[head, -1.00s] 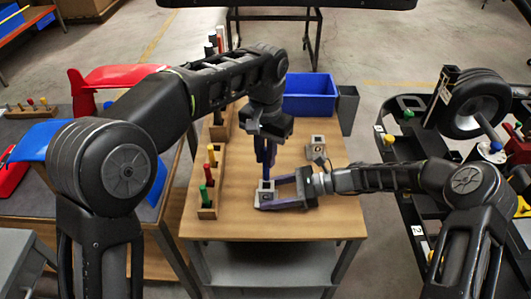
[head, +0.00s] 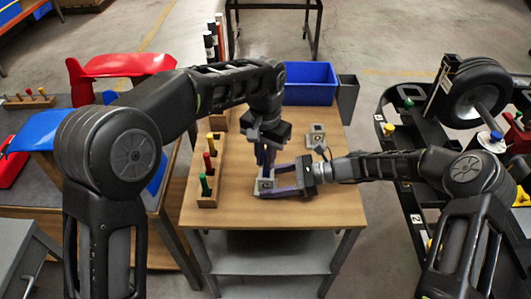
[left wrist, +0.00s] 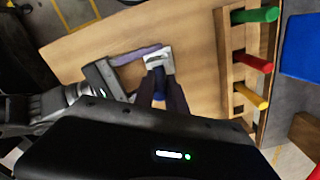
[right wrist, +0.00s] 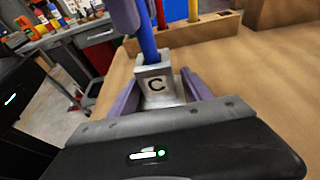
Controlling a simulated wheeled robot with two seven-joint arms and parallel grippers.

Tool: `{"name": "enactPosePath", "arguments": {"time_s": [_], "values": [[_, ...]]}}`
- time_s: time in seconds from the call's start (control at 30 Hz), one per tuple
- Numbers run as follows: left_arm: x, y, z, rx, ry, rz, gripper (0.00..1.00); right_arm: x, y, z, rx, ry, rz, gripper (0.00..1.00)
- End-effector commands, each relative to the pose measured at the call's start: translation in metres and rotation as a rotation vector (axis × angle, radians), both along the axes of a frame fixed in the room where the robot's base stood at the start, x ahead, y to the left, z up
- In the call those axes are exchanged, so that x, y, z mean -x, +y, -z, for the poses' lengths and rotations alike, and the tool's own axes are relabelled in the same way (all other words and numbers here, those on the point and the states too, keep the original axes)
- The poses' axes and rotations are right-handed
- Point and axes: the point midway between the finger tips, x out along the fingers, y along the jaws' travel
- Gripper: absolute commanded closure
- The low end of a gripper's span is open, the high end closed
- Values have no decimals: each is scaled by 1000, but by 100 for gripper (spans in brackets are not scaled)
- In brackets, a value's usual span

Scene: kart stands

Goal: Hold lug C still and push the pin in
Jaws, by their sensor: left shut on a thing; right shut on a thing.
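Lug C (right wrist: 158,85) is a grey block marked with a black C, on the wooden table top. It also shows in the head view (head: 264,185) and the left wrist view (left wrist: 153,59). My right gripper (right wrist: 158,90) is shut on it from the right, one purple finger on each side. The blue pin (right wrist: 148,40) stands upright with its lower end at the lug's top opening. How deep it sits inside is hidden. My left gripper (head: 266,160) is shut on the pin from above, its fingertips just over the lug.
A wooden rack (head: 208,172) with green, red and yellow pins stands left of the lug. Another grey lug (head: 316,137) is behind my right gripper. A blue bin (head: 310,90) and a dark narrow bin (head: 347,98) are at the back. The front table area is clear.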

Motion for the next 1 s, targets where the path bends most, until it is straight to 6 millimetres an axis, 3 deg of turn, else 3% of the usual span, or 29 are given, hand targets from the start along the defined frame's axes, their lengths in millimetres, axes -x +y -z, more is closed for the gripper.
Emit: {"name": "enactPosePath", "arguments": {"time_s": [0.4, 0.8, 0.83, 1.0], "values": [[0, 0, 17, 1, -1, 0, 100, 0, 0, 0, 0, 0, 0, 78], [0, 0, 18, 1, -1, 0, 100, 0, 0, 0, 0, 0, 0, 78], [0, 0, 18, 1, -1, 0, 82, 0, 0, 0, 0, 0, 0, 78], [0, 0, 18, 1, -1, 0, 68, 0, 0, 0, 0, 0, 0, 78]]}}
